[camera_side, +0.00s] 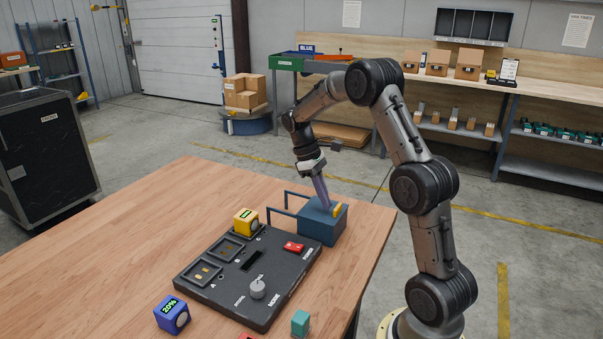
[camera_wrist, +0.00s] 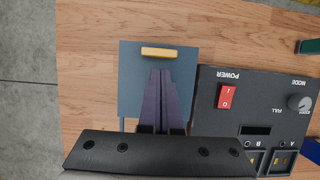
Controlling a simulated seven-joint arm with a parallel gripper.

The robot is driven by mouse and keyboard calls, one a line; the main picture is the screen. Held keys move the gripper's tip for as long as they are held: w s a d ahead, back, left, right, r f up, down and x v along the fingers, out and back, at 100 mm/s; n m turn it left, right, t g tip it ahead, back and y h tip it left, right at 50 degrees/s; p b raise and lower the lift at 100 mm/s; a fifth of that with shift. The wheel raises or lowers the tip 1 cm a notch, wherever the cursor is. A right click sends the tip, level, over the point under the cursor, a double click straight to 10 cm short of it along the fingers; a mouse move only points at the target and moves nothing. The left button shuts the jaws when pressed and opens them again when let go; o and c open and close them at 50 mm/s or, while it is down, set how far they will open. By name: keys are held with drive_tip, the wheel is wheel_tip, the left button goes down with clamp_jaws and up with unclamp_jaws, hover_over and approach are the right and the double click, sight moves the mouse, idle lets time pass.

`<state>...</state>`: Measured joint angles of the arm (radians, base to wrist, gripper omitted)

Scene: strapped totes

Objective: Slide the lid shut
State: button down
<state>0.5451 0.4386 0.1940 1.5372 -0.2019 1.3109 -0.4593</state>
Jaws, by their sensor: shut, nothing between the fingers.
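A blue-grey box (camera_side: 318,229) stands near the table's right edge. Its lid (camera_wrist: 130,85) is a flat blue-grey panel with a yellow handle bar (camera_wrist: 170,52), which also shows in the side view (camera_side: 338,210). The lid appears to lie over the box, and no opening shows. Two bare rails (camera_side: 283,196) stick out from the box to the left. My gripper (camera_wrist: 161,72) is shut and empty, its purple fingers pointing down over the lid. In the side view the fingertips (camera_side: 327,207) are just left of the handle; I cannot tell whether they touch anything.
A black control panel (camera_side: 215,287) with a red power switch (camera_side: 293,247) and a grey knob (camera_side: 258,288) lies close beside the box. A yellow cube (camera_side: 245,222), a blue cube (camera_side: 171,314) and a teal block (camera_side: 300,323) are around it. The table's left side is clear.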

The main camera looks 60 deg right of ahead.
sight(320, 209)
drive_tip(key=w, duration=0.1)
drive_tip(key=w+r, duration=0.1)
drive_tip(key=w, duration=0.1)
drive_tip(key=shift+w+r, duration=0.1)
drive_tip(key=shift+w, duration=0.05)
drive_tip(key=w+a+r+n+t+h, duration=0.1)
drive_tip(key=a+r, duration=0.2)
drive_tip(key=r, duration=0.5)
drive_tip(key=w+a+r+t, duration=0.1)
drive_tip(key=a+r, duration=0.2)
drive_tip(key=r, duration=0.5)
drive_tip(key=s+a+r+n+t, duration=0.1)
drive_tip(key=s+a+r+t, duration=0.3)
drive_tip(key=s+a, duration=0.45)
drive_tip(key=s+a+f+t, duration=0.2)
drive_tip(key=s+a, duration=0.5)
drive_tip(key=s, duration=0.1)
drive_tip(key=s+a+f+m+t+y, duration=0.1)
drive_tip(key=s+a+f+m+t, duration=0.1)
drive_tip(key=s+f, duration=0.2)
drive_tip(key=shift+a+f, duration=0.35)
drive_tip(key=shift+f, duration=1.45)
